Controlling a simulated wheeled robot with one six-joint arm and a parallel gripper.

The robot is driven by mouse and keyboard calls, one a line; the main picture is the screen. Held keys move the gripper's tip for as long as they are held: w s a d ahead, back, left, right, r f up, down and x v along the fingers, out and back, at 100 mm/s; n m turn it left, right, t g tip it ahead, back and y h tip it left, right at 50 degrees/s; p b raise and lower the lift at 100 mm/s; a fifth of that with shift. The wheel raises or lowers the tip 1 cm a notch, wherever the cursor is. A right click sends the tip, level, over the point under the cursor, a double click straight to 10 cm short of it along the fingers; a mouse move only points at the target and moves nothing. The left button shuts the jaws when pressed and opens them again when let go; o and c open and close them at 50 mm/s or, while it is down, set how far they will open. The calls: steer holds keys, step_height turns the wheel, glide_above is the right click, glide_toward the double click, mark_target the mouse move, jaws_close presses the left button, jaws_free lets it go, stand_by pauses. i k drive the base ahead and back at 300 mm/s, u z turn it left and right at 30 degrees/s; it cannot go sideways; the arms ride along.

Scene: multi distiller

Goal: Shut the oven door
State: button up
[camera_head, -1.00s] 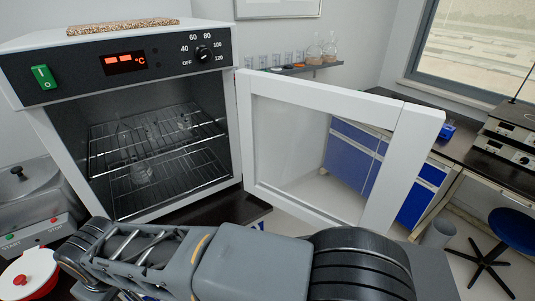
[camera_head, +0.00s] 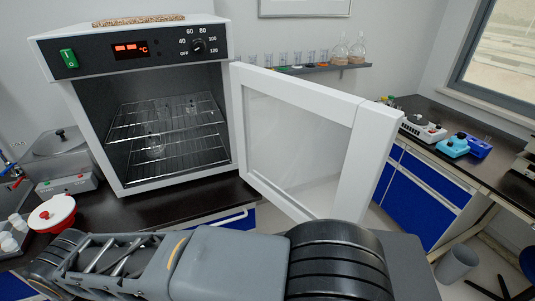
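The oven (camera_head: 130,28) stands on a dark bench at the left, with a green switch, a red display and a dial on its front panel. Its chamber is open to view, with wire racks (camera_head: 168,132) and small glass vessels inside. The oven door (camera_head: 345,160), white-framed with a glass pane, is hinged at the oven's right side and stands wide open, swung out toward the right front. My grey arm crosses the bottom of the view, in front of and below the door. My gripper is not visible, so its position and any contact with the door cannot be told.
A red-and-white round container (camera_head: 52,213) and a grey bath unit (camera_head: 62,160) stand left of the oven. A shelf with glassware (camera_head: 325,68) hangs on the back wall. At the right are a side bench with blue cabinets (camera_head: 420,195) and a grey bin (camera_head: 457,264).

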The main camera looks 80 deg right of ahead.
mark_target(315, 152)
steer(key=u, duration=0.85)
steer(key=k, duration=2.35)
steer(key=z, duration=2.15)
steer(key=k, duration=0.75)
steer(key=u, duration=1)
steer(key=i, duration=0.5)
steer(key=z, duration=0.05)
